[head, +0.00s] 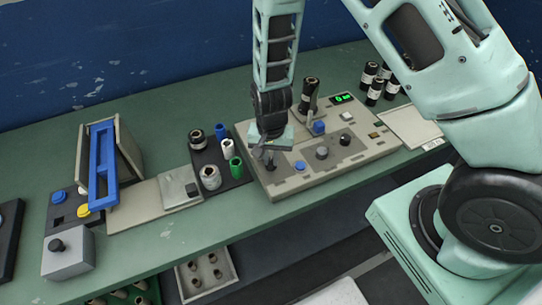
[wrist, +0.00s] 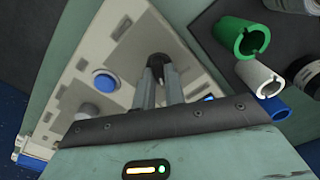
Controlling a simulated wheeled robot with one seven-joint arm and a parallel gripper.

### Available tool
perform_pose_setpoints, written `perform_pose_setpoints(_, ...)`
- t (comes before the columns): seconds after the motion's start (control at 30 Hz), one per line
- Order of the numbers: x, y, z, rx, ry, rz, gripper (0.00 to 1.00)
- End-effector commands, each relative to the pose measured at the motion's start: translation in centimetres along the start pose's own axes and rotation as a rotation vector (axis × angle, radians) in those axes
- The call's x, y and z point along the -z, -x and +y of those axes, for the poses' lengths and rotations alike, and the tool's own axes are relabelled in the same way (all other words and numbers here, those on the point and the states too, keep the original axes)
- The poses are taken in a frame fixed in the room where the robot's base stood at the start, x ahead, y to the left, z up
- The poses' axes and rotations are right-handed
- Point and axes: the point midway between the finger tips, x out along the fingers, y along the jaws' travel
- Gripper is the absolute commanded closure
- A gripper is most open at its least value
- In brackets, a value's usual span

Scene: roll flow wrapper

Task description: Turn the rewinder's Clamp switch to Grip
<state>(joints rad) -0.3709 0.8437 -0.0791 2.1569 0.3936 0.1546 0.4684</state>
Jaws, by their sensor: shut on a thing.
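The rewinder (head: 285,183) is a beige box with a sloped control panel, in the middle of the head view and at the upper left of the wrist view (wrist: 112,22). My gripper (head: 269,157) points down at the panel's left front part. In the wrist view its fingers (wrist: 162,83) are closed around a dark switch knob (wrist: 158,62). Its label cannot be read, and my fingers hide most of it. A blue button (wrist: 104,81) and a grey knob (wrist: 88,112) are beside it. A black knob (head: 345,140) is farther right on the panel.
A dark mat (head: 236,183) with green, white and black cores lies left of the rewinder. Farther left are a blue-handled device (head: 103,170) and a grey box with a knob (head: 68,262). Dark rolls (head: 375,90) stand at the back right. The front green bench strip is clear.

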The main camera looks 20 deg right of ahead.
Motion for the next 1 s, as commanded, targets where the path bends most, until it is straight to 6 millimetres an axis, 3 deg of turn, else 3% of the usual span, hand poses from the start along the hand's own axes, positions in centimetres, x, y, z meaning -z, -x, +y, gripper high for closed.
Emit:
perform_pose_setpoints(0.03,0.0,0.1,0.0,0.001,-0.001,0.001,0.83)
perform_pose_setpoints(0.1,0.0,0.1,0.0,0.001,0.0,0.001,0.66)
perform_pose_setpoints(0.37,0.0,0.1,0.0,0.001,0.001,0.001,0.66)
perform_pose_setpoints(0.53,0.1,1.1,-0.1,0.002,0.002,0.002,0.66)
perform_pose_setpoints(0.67,0.1,3.2,-0.1,0.005,0.002,0.005,0.66)
perform_pose_setpoints(1.0,0.1,11.3,-0.2,0.006,0.003,0.005,0.66)
